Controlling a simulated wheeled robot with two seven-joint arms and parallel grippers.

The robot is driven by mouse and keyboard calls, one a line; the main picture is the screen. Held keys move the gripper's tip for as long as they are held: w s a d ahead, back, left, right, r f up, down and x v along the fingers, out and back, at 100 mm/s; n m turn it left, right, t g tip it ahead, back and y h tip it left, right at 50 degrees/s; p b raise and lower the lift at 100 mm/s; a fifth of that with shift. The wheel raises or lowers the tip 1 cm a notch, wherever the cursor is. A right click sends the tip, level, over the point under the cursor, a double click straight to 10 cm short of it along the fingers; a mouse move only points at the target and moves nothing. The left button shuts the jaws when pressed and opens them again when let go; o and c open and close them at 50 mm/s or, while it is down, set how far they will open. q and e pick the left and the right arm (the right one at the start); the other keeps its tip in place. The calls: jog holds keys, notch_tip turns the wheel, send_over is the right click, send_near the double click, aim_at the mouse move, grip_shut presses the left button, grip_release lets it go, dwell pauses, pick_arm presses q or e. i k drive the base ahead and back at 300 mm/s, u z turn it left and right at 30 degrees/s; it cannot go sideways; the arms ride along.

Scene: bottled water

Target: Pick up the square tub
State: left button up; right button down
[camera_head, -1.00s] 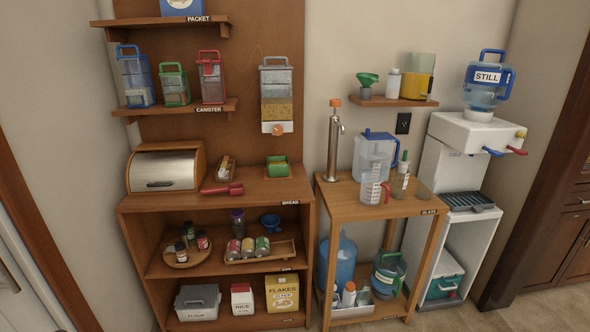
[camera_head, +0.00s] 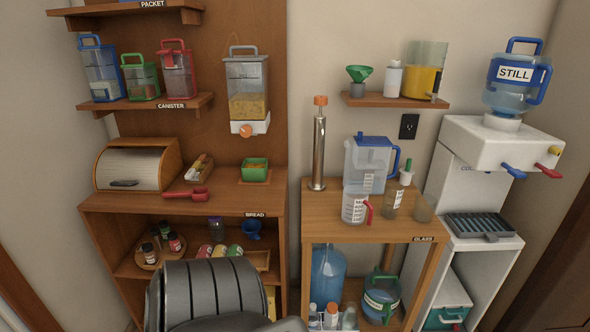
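No thing in view is labelled as the square tub, and I cannot tell for certain which is meant. A small green square container (camera_head: 255,170) with orange contents sits on the bread counter. A teal and white box (camera_head: 447,303) with a handle stands in the bottom of the water dispenser. The lowest shelf of the left unit, with its flour container, is hidden behind a dark grey ribbed part, which seems to be my arm. Neither gripper shows in the head view.
The bread box (camera_head: 138,167) and a red scoop (camera_head: 187,194) are on the counter. The side table (camera_head: 330,213) holds a blue-lidded pitcher (camera_head: 368,164), a measuring jug (camera_head: 354,207) and glasses. The water dispenser (camera_head: 493,142) stands at the right. The counter's front right is clear.

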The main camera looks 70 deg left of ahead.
aim_at(253, 170)
jog(key=u, duration=0.1)
jog(key=i, duration=0.8)
jog(key=u, duration=1.2)
jog(key=i, duration=0.7)
jog(key=u, duration=0.8)
